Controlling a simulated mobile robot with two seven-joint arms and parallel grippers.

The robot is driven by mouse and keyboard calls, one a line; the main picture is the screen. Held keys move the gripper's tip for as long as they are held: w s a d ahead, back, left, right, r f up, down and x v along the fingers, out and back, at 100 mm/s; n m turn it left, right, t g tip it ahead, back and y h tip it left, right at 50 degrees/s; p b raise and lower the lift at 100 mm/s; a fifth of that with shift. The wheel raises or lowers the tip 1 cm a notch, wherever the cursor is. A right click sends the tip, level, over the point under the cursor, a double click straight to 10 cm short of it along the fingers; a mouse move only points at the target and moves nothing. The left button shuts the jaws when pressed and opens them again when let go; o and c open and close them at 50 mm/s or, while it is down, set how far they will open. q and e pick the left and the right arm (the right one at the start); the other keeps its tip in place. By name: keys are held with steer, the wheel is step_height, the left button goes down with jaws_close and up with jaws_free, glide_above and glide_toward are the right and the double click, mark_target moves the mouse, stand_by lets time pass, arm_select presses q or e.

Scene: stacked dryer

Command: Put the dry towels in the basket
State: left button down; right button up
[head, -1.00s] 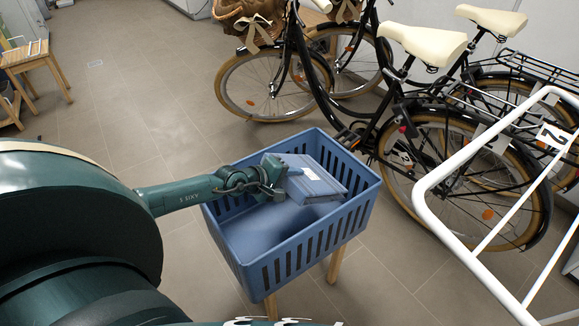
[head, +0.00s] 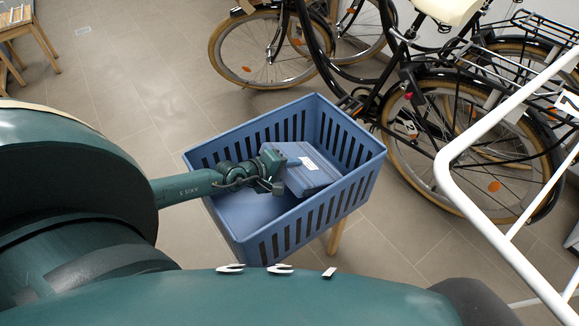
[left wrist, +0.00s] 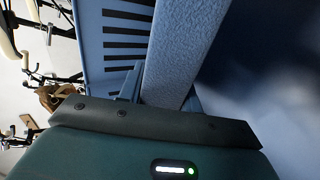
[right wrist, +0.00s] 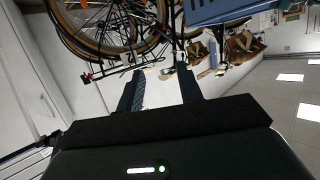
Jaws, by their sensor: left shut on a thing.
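A blue slotted basket (head: 262,236) stands in the middle of the head view on wooden legs. My left gripper (head: 283,170) reaches into it from the left and is shut on a folded blue towel (head: 312,174) with a white label. The towel is tilted, inside the basket's rim toward its right side. In the left wrist view the towel (left wrist: 182,50) is between the fingers, with the slotted basket wall (left wrist: 118,40) beside it. Whether the towel touches the basket floor I cannot tell. My right gripper (right wrist: 160,90) shows in the right wrist view, open and empty, fingers apart.
Black bicycles (head: 450,130) stand behind and right of the basket. A white tubular rack (head: 490,232) is at the right edge. A wooden stool (head: 28,32) is at the far left. The tiled floor (head: 140,90) left of the basket is clear.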

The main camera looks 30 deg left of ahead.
arm_select(q)
steer(key=c, duration=1.3)
jaws_free()
steer(key=o, duration=0.4)
